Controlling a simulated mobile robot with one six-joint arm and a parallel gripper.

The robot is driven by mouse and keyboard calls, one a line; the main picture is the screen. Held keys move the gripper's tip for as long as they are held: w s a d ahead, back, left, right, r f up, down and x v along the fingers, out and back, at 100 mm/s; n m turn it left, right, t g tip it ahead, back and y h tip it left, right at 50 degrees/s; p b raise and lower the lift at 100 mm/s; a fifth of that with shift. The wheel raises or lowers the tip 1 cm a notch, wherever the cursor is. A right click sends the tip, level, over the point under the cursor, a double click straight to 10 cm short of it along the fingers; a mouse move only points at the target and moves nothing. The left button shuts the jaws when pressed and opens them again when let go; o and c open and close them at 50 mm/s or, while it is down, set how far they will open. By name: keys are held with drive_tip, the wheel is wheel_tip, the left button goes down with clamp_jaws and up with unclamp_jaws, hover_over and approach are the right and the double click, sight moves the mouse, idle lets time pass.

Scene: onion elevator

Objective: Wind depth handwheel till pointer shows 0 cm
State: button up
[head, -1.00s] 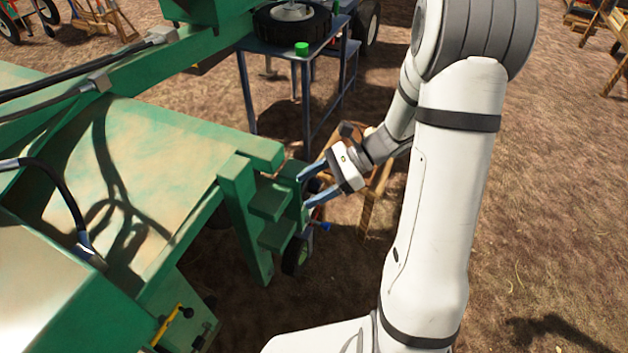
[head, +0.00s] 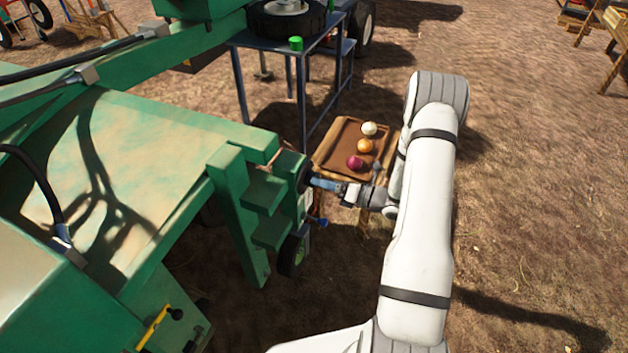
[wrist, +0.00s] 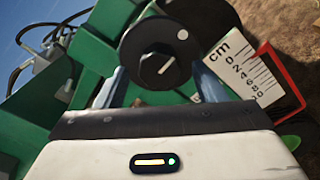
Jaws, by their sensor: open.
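The depth handwheel (wrist: 160,50) is a round black wheel with a pale bar on its hub and a white spot near its rim. In the head view it is a dark disc (head: 304,178) on the green machine's end. My gripper (head: 318,183) is open at the wheel. In the wrist view its blue fingers (wrist: 161,80) stand left and right of the hub; I cannot tell if they touch it. A white cm scale (wrist: 238,70) with numbers from 0 upward is right of the wheel. A red pointer-like piece (wrist: 284,74) borders the scale; its exact reading is unclear.
The green machine (head: 150,150) fills the left. A wooden tray (head: 330,143) with several coloured balls stands behind my gripper. A blue metal table (head: 270,42) is farther back. A small black wheel (head: 292,256) is below the handwheel. Bare ground lies right.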

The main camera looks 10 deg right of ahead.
drive_tip(key=shift+x, duration=1.8)
drive_tip(key=c, duration=0.9)
drive_tip(key=shift+d, duration=0.15)
drive_tip(key=shift+c, duration=0.4)
